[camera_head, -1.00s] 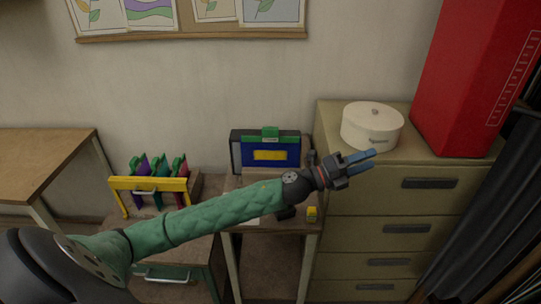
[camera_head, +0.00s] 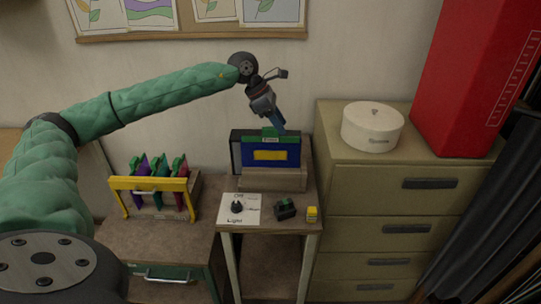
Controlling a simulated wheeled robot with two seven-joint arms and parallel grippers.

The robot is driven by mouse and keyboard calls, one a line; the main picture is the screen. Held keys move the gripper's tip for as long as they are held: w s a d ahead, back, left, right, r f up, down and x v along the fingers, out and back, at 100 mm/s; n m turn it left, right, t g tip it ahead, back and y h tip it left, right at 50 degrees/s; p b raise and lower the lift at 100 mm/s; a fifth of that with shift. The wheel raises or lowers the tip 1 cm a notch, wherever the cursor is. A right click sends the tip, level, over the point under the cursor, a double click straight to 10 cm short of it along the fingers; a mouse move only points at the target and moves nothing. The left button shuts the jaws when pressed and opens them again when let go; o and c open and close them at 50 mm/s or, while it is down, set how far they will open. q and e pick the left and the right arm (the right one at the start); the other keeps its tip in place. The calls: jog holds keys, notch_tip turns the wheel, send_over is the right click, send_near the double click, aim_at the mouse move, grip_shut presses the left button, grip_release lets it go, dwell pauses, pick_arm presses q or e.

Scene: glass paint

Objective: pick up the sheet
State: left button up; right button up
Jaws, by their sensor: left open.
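The likely sheet is a blue panel (camera_head: 288,154) with a yellow rectangle in its middle and a green grip (camera_head: 270,134) on its top edge. It stands upright in a wooden holder (camera_head: 262,181) on the small table, with a dark frame around it. My left gripper (camera_head: 278,122) is open, pointing down just above the panel's top edge, close to the green grip. I cannot tell whether they touch. I see nothing held in it. My right gripper is out of view.
A white card (camera_head: 251,206) marked "Light" with a black knob, a small dark-green object (camera_head: 285,209) and a yellow block (camera_head: 312,213) lie in front. A yellow-barred rack (camera_head: 149,184) holds coloured pieces at left. A drawer cabinet (camera_head: 350,170) with a round white box (camera_head: 372,127) stands right.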

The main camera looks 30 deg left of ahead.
aim_at(269, 128)
pick_arm(q)
jog(key=shift+s+a+f+y+p, duration=0.15)
jog(key=shift+a+y+p, duration=0.3)
jog(key=shift+a, duration=1.05)
jog(key=shift+a+f+y+p, duration=0.2)
jog(key=shift+a+y, duration=0.45)
jog(key=shift+a, duration=0.8)
jog(key=p+x, duration=0.1)
jog(key=x, duration=0.1)
jog(key=p+x, duration=0.2)
jog(key=shift+s+d+r, duration=0.1)
jog(key=shift+d, duration=0.3)
jog(key=shift+d+f, duration=0.15)
jog(key=shift+f, duration=0.35)
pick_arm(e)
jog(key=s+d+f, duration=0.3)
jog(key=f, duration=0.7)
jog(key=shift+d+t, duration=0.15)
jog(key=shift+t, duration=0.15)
pick_arm(q)
jog(key=c, duration=1)
jog(key=shift+r, duration=0.1)
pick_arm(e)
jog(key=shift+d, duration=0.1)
